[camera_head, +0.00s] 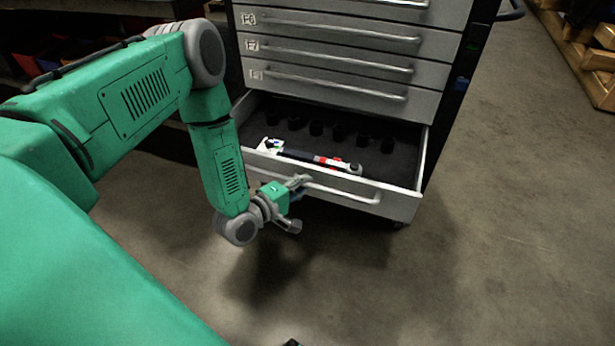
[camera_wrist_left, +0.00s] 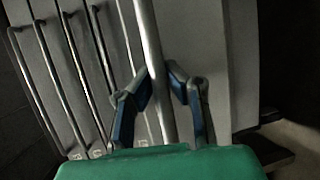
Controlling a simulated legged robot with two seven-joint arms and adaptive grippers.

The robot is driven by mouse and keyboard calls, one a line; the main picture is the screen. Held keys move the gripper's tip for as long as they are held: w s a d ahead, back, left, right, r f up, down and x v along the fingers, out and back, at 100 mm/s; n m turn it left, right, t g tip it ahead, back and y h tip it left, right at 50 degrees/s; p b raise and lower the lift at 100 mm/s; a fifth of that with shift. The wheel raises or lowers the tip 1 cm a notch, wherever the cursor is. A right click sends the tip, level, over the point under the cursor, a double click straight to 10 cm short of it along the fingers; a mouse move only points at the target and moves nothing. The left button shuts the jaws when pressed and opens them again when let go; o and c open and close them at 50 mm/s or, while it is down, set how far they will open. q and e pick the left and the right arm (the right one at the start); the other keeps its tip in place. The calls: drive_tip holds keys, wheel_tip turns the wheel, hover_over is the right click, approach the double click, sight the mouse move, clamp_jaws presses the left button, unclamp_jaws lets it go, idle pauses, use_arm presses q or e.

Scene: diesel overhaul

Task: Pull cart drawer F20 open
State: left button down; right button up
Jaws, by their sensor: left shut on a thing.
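The bottom drawer (camera_head: 400,203) of the grey cart stands pulled out, with its dark lined inside showing. No label shows on its front, so I cannot read whether it is F20. My left gripper (camera_head: 300,182) is shut on the bar handle (camera_head: 345,194) of this drawer, near the handle's left end. In the left wrist view the handle (camera_wrist_left: 150,45) runs between the two blue-padded fingers (camera_wrist_left: 160,92). Inside the drawer lie a red and grey torque wrench (camera_head: 320,160) and several black sockets (camera_head: 316,128).
The closed drawers (camera_head: 340,90) above carry labels and long bar handles. Shelving with bins (camera_head: 60,50) stands at the left back. Wooden pallets (camera_head: 590,50) are at the top right. The concrete floor (camera_head: 500,250) in front and to the right is clear.

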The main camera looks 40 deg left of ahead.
use_arm(q)
drive_tip(key=shift+s+a+f, duration=0.15)
drive_tip(key=shift+s+a, duration=0.15)
drive_tip(key=shift+s, duration=0.45)
use_arm(e)
drive_tip(key=shift+s+d+r, duration=0.1)
drive_tip(key=shift+s, duration=0.3)
use_arm(q)
drive_tip(key=c, duration=1.7)
unclamp_jaws()
drive_tip(key=shift+o, duration=0.7)
use_arm(e)
drive_tip(key=shift+a+r, duration=0.15)
drive_tip(key=shift+a, duration=0.2)
use_arm(q)
drive_tip(key=v, duration=1.2)
use_arm(e)
drive_tip(key=shift+s+d, duration=0.1)
drive_tip(key=shift+d, duration=0.15)
